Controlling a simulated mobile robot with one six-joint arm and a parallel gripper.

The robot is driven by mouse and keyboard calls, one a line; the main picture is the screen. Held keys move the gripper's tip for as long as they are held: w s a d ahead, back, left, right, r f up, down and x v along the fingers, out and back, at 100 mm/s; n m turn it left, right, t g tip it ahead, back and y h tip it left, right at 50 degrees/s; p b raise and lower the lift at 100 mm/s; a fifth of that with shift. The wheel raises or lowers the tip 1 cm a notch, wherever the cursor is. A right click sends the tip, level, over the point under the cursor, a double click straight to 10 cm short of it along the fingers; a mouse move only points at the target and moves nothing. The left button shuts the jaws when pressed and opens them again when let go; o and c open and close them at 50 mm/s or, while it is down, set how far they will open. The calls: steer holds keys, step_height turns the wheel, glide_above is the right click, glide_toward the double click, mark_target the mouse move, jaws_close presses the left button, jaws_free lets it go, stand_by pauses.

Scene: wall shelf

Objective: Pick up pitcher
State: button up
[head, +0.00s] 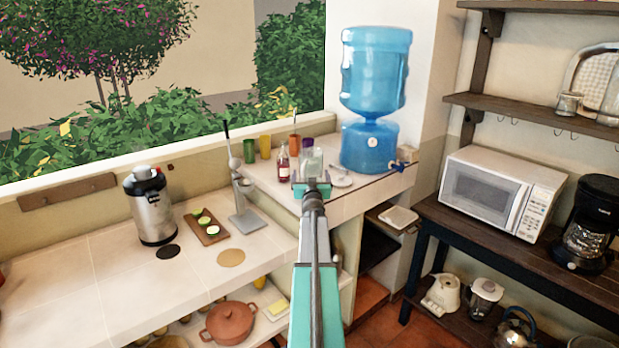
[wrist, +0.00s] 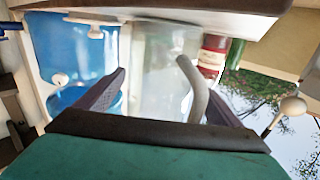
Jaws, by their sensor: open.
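A clear, see-through pitcher (head: 313,158) stands on the raised counter beside the blue water dispenser. In the wrist view, which looks upside down, the pitcher (wrist: 155,75) fills the middle, with its curved grey handle (wrist: 196,88) on the right. My gripper (head: 312,182) is open at the counter, in front of the pitcher and hiding its lower part in the head view. In the wrist view, the dark fingers of my gripper (wrist: 165,98) appear on either side of the pitcher. I cannot tell whether either finger touches it.
The blue water dispenser (head: 372,105) stands close on the right. A red bottle (head: 283,164) is close on the left, with coloured cups behind it. A metal juicer (head: 241,195) stands further left. A small white plate (head: 340,180) lies right of my gripper.

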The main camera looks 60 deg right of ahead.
mark_target(311, 166)
stand_by(0.3)
steer(key=c, duration=1.3)
steer(key=shift+r, duration=0.35)
steer(key=shift+r+p, duration=1.35)
steer(key=shift+r, duration=0.25)
steer(key=shift+s+a+r+p, duration=0.2)
steer(key=shift+s+a+p, duration=0.85)
steer(key=shift+s, duration=1.25)
steer(key=shift+s+a+r+p, duration=0.15)
steer(key=shift+s+a+p, duration=0.25)
steer(key=shift+s+a, duration=1.55)
steer(key=shift+s+a+r+p, duration=0.2)
steer(key=shift+s+a+p, duration=0.65)
steer(key=shift+s, duration=1.8)
steer(key=shift+a, duration=0.1)
